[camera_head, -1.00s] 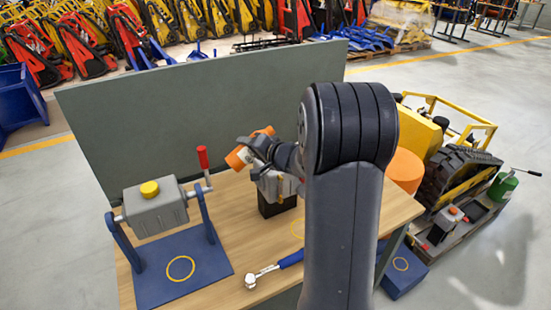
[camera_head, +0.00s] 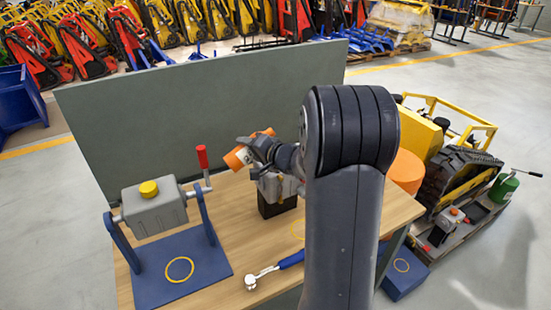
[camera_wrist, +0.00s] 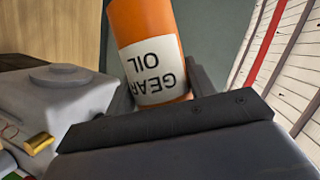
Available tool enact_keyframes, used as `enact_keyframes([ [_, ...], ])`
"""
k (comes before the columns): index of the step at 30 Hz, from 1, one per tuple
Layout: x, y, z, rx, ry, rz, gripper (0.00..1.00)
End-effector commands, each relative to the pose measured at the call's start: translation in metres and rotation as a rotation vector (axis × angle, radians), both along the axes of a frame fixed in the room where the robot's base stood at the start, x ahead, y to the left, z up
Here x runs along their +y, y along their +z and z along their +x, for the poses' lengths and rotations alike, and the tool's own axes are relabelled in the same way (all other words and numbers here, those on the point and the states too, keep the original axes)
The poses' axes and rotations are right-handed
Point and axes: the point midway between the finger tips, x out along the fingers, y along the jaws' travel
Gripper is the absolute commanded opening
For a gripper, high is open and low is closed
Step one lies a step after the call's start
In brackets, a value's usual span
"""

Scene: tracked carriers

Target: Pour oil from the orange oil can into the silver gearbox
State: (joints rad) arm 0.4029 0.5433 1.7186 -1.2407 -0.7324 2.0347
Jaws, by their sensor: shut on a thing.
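The orange oil can (camera_head: 237,158) is held tilted above the bench. In the wrist view the can (camera_wrist: 150,35) shows a white GEAR OIL label, upside down, between the dark fingers. My gripper (camera_head: 258,148) is shut on it. The silver gearbox (camera_head: 287,187) sits on a black block just below my gripper, partly hidden by my arm. In the wrist view the gearbox (camera_wrist: 60,98) is at the left, with a round raised part on top and a brass fitting. The can's spout and any oil flow cannot be made out.
A grey tank (camera_head: 155,212) with a yellow cap and red-handled crank hangs in a blue stand (camera_head: 190,268) at the left. A blue-handled wrench (camera_head: 270,268) lies in front. A grey panel (camera_head: 200,110) closes the bench's back. A tracked carrier (camera_head: 450,170) stands at the right.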

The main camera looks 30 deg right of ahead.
Motion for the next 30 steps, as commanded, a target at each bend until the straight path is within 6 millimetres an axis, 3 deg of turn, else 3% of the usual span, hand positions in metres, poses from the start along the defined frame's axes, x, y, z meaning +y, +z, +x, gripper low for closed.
enact_keyframes([
  [30,0.0014,-0.0041,0.0001,0.001,0.0,0.078,0.21],
])
